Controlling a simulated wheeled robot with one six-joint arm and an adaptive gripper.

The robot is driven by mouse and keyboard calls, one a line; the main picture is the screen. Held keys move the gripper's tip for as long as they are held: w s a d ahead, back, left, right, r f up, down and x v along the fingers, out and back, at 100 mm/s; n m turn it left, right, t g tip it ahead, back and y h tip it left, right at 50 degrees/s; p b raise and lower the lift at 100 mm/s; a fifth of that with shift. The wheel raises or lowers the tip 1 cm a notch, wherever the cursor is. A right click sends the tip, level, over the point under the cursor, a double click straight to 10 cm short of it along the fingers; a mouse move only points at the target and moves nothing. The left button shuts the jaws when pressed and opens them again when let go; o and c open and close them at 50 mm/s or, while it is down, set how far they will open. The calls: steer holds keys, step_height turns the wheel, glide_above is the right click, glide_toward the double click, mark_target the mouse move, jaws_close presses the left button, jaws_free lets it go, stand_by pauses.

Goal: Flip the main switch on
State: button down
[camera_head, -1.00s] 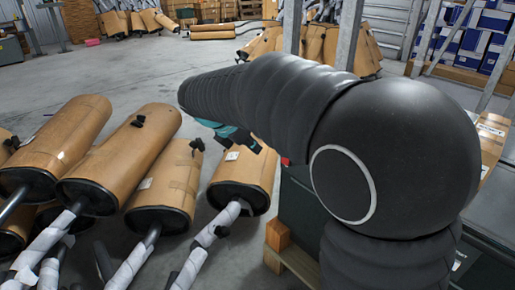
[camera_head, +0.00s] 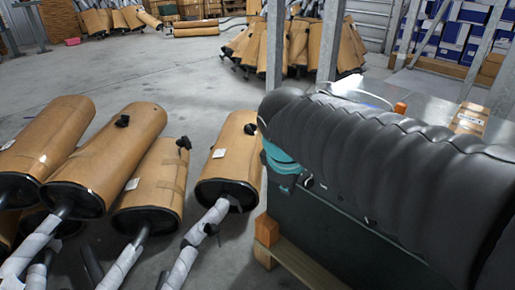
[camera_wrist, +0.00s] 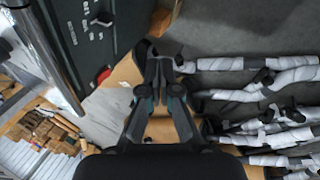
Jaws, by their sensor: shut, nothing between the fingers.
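A dark green cabinet (camera_head: 330,230) stands under my arm in the head view. In the wrist view its dark panel (camera_wrist: 120,45) fills the upper left, with white lettering and small black controls (camera_wrist: 103,18). A red part (camera_wrist: 103,76) shows at the panel's lower edge; it may be the main switch, but its on or off position cannot be read. My gripper (camera_wrist: 160,58) is shut and empty, pointing up the picture to the right of the red part, apart from it.
Cardboard-wrapped mufflers (camera_head: 150,185) with wrapped pipes lie left of the cabinet. A wooden pallet (camera_head: 290,258) with an orange block (camera_head: 266,230) is under the cabinet. Metal posts (camera_head: 328,50) stand behind it. Open grey floor (camera_head: 190,80) lies beyond the mufflers.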

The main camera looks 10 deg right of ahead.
steer(key=s+f+m+t+y, duration=0.1)
steer(key=s+f+m+y, duration=0.1)
steer(key=s+m, duration=0.7)
steer(key=shift+s+f+m+t, duration=0.2)
steer(key=shift+f+m+t, duration=0.15)
steer(key=shift+f, duration=0.4)
steer(key=shift+d, duration=0.1)
